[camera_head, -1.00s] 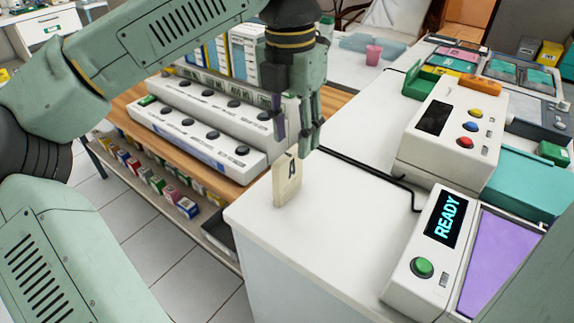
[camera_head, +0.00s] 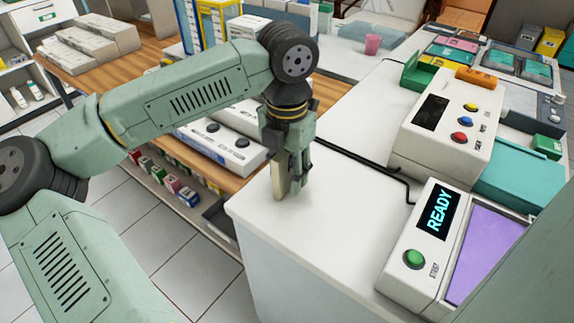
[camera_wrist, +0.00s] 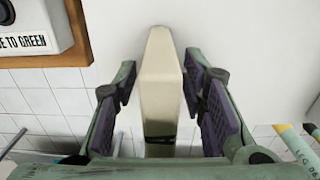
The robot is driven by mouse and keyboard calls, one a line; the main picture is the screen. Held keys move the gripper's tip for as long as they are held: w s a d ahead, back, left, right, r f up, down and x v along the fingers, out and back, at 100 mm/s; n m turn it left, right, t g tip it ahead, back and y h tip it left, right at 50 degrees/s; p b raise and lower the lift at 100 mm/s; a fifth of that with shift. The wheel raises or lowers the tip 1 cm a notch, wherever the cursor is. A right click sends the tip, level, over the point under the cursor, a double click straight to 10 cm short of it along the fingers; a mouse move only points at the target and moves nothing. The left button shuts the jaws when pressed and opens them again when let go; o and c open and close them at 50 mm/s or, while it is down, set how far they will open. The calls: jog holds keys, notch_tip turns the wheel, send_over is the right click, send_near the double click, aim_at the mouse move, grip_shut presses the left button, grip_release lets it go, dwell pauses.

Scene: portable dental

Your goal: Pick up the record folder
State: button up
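The record folder (camera_head: 279,180) is a narrow cream block standing upright at the near left corner of the white counter. In the wrist view the folder (camera_wrist: 161,85) stands between the two purple finger pads, with narrow gaps showing beside it. My gripper (camera_head: 291,180) points down from above around the folder, its fingers on either side. The fingers (camera_wrist: 162,88) look open, not pressed on it. In the head view the fingers hide much of the folder, including its letter A.
A white box with a READY display (camera_head: 432,240) and a purple panel is at the right. A white device with coloured buttons (camera_head: 450,128) stands behind it, and a black bent rod (camera_head: 360,165) lies on the white counter (camera_head: 330,235). A wooden shelf is at the left.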

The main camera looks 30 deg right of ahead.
jog(key=shift+c, duration=0.2)
grip_shut()
dwell(0.4)
